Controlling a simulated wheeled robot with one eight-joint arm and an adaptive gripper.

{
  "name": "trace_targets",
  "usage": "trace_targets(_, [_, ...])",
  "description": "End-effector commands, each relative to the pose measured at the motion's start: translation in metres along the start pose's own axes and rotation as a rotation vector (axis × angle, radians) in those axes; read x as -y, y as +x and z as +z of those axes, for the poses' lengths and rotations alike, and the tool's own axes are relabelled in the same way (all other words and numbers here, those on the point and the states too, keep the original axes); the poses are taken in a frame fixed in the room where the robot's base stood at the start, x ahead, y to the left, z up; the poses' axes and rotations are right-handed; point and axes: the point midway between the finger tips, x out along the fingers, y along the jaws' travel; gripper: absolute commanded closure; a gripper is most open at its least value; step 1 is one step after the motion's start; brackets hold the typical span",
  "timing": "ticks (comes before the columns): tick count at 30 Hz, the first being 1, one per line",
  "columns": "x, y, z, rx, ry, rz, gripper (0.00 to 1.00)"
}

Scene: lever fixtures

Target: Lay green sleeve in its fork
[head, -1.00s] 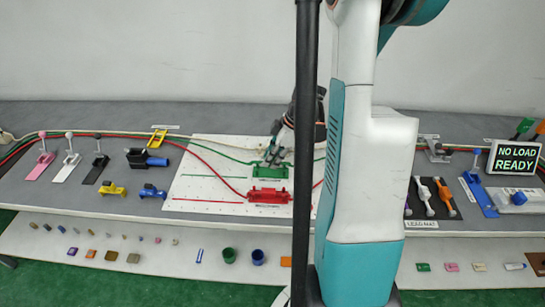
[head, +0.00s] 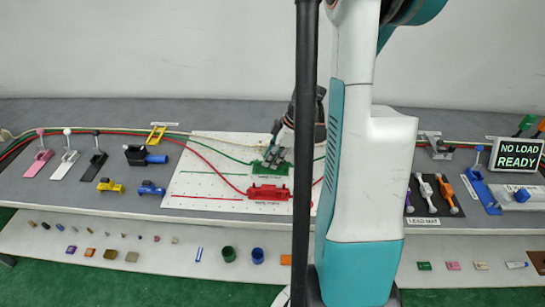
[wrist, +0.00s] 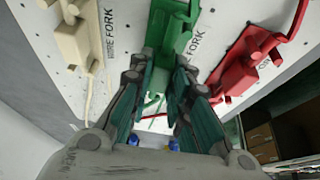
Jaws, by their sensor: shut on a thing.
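The green fork (head: 258,168) lies on the white board in the head view, behind the red fork. It also shows large at top centre of the wrist view (wrist: 172,28). My gripper (head: 274,158) is down at the green fork, its fingers reaching onto it from above. In the wrist view my gripper (wrist: 160,80) is shut on the green sleeve, which is mostly hidden between the teal fingers. A thin green cable (head: 228,156) leads to it from the left. I cannot tell whether the sleeve touches the fork's bottom.
The red fork (head: 268,192) with its red cable sits just in front. A cream fork (wrist: 78,32) lies on the other side in the wrist view. Yellow (head: 109,185) and blue (head: 150,188) clamps stand left of the white board (head: 190,190). A sign (head: 517,155) reads "NO LOAD READY".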

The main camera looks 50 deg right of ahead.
Motion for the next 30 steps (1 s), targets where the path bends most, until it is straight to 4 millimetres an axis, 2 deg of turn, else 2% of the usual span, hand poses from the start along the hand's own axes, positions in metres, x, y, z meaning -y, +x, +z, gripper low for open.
trace_targets(30, [0.0,0.013,0.005,0.0,0.0,0.0,1.0])
